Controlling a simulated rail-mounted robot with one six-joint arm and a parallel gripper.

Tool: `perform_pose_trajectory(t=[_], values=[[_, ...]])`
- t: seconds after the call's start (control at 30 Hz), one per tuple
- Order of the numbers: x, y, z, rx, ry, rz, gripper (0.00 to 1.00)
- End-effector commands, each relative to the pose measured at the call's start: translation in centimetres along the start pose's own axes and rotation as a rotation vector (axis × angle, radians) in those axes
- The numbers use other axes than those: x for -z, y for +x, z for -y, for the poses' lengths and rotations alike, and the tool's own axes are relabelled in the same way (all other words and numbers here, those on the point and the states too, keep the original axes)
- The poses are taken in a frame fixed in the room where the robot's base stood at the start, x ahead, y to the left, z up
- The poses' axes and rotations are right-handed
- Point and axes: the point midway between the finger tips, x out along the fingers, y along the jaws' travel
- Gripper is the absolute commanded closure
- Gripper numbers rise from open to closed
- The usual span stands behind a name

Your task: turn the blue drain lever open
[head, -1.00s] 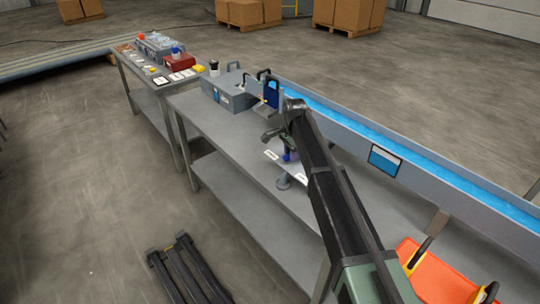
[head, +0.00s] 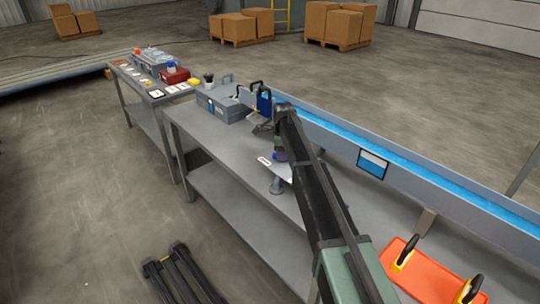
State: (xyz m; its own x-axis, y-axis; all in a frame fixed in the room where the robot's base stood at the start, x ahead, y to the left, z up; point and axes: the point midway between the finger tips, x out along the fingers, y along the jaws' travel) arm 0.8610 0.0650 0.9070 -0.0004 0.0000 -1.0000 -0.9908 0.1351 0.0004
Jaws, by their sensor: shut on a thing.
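The blue drain lever (head: 280,155) shows in the head view as a small blue-purple part on a grey valve with a round foot (head: 276,187), at the front edge of the grey bench. My forearm covers its right side. My gripper (head: 277,143) is at the top of the lever, shut on it. Its fingertips are small and mostly hidden by my wrist and forearm, so the exact grip and the lever's angle cannot be told.
A white label (head: 265,161) lies left of the lever. A grey box (head: 223,103) and blue plates (head: 264,103) stand farther back. A long trough with a blue strip (head: 330,132) runs along the bench's far side. An orange plate with handles (head: 425,270) lies at front right.

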Motion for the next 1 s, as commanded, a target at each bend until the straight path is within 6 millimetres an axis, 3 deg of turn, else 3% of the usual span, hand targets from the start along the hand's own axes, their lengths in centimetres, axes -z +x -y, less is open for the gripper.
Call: perform_pose_trajectory(t=[0.37, 0.4, 0.57, 0.83, 1.0], values=[[0.2, 0.0, 0.2, 0.001, 0.015, 0.001, 1.0], [0.2, 0.0, 0.2, 0.001, 0.015, 0.001, 0.71], [0.2, 0.0, 0.1, 0.001, 0.014, 0.001, 0.47], [0.2, -0.1, 0.1, 0.0, 0.012, 0.0, 0.47], [0.2, -2.2, 0.1, 0.0, 0.012, 0.0, 0.47]])
